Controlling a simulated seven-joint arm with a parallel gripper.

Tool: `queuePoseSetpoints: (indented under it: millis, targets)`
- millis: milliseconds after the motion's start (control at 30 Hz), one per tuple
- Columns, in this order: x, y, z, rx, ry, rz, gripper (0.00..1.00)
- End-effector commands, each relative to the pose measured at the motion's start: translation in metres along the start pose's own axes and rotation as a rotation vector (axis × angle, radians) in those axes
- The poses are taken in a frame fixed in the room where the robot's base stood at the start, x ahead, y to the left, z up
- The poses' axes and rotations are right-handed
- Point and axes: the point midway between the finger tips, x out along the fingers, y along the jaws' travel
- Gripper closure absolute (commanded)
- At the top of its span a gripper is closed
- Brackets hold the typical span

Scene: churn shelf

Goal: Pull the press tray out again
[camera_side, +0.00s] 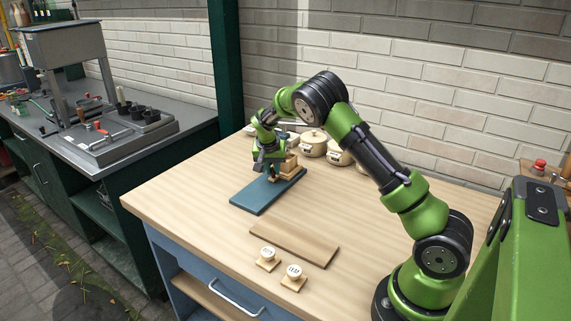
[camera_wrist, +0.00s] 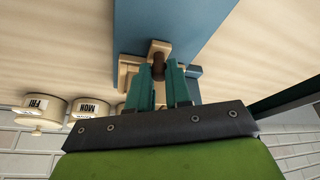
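In the side view a flat blue board (camera_side: 257,195) lies on the wooden table, with a small wooden press (camera_side: 291,164) at its far end. I cannot tell which part is the press tray. My gripper (camera_side: 270,172) points down at the press and hides part of it. In the wrist view the blue board (camera_wrist: 190,25) runs away from the press frame (camera_wrist: 131,68). A dark brown knob (camera_wrist: 158,68) sits between the fingertips of my gripper (camera_wrist: 159,75). The fingers stand apart; whether they grip the knob is unclear.
Cream lidded pots (camera_side: 313,144) stand behind the press along the brick wall; the wrist view shows labelled ones, FRI (camera_wrist: 42,108) and MON (camera_wrist: 90,110). A plain wooden board (camera_side: 294,246) and two labelled stands (camera_side: 267,258) lie nearer the front edge. The left table area is clear.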

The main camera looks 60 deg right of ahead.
Motion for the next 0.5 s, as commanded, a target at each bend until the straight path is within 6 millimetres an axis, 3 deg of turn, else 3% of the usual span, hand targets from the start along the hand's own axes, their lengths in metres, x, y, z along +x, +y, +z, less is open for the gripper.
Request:
queuePoseSetpoints:
  millis: [100, 367, 500]
  targets:
    - [-0.0002, 0.0004, -0.0001, 0.000, 0.000, 0.001, 1.00]
    - [-0.0003, 0.0006, -0.0001, 0.000, 0.000, 0.001, 1.00]
    - [-0.0045, -0.0052, 0.0093, -0.002, -0.001, 0.001, 1.00]
